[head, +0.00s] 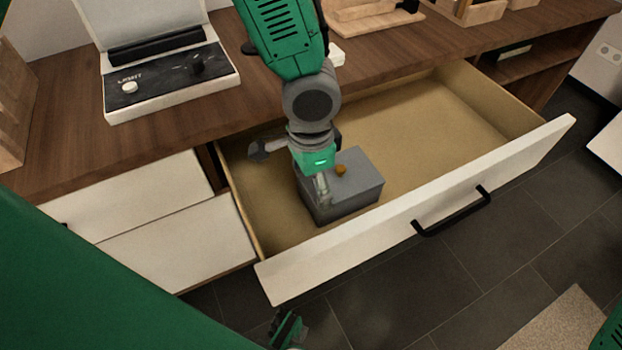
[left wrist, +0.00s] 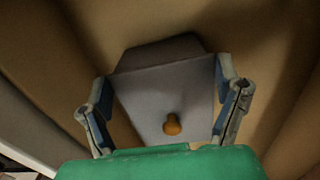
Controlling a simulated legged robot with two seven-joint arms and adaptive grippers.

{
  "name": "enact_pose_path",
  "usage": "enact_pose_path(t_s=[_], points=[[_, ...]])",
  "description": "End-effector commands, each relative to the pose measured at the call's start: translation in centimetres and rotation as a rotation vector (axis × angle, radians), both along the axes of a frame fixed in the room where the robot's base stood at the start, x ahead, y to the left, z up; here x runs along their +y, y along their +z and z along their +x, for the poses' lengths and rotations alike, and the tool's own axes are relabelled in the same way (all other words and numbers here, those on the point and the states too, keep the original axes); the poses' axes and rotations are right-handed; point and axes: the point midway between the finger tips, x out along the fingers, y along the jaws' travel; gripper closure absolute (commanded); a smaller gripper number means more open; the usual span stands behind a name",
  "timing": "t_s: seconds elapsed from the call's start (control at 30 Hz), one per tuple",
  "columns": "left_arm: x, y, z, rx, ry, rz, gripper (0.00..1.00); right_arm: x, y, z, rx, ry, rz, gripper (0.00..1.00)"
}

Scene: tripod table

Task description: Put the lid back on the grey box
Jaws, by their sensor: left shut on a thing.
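The grey box (head: 350,205) stands inside the open drawer, near its front left. A flat grey lid (head: 362,170) with a small orange knob (head: 341,169) lies over its top. In the left wrist view the lid (left wrist: 150,90) fills the space between my two fingers, with the knob near my palm. My left gripper (head: 330,180) reaches down from above and is shut on the lid by its opposite edges. The far finger is mostly hidden in the head view. I cannot tell whether a thin gap remains between lid and box. My right gripper is not clearly seen.
The open drawer (head: 530,158) has a white front with a black handle (head: 451,212); its floor right of the box is clear. A white and black device (head: 165,75) stands on the wooden tabletop (head: 62,115). Closed white drawers (head: 185,245) are at the left.

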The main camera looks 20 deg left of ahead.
Motion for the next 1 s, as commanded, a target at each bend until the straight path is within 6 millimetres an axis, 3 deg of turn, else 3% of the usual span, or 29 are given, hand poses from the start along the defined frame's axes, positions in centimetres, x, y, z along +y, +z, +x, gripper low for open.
enact_pose_path(t_s=[0.97, 1.0], points=[[-0.06, -0.04, 0.01, 0.0, 0.001, 0.0, 0.4, 0.0, 0.58, 0.0, 0.0, 0.0, 0.0, 1.0], [-0.06, -0.03, 0.0, 0.0, 0.001, 0.0, 0.13, 0.0, 0.58, 0.0, 0.0, 0.0, 0.0, 1.0]])
